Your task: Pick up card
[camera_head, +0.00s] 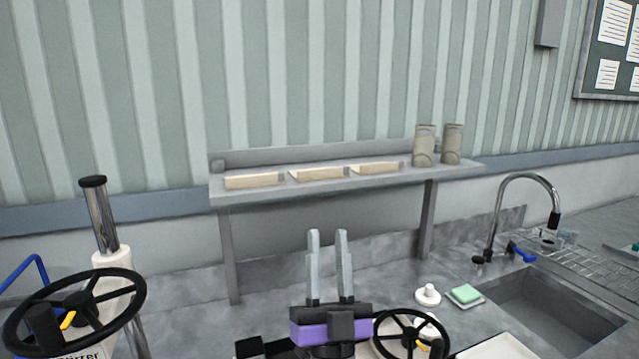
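My gripper (328,236) is at the bottom centre, with a purple and black body and two pale grey fingers pointing up in the picture. The fingers stand apart with an empty gap between them, in front of the shelf and counter. I cannot make out a thing that is surely the card. A flat off-white piece (500,347) at the bottom edge, right of centre, is cut off by the frame; I cannot tell what it is.
A grey shelf (335,186) holds three low tan blocks (318,174) and two beige cylinders (424,146). Handwheels stand at left (82,306) and bottom centre (409,336). A green sponge (465,293) and white knob (428,294) lie by the sink (550,310) and faucet (522,180).

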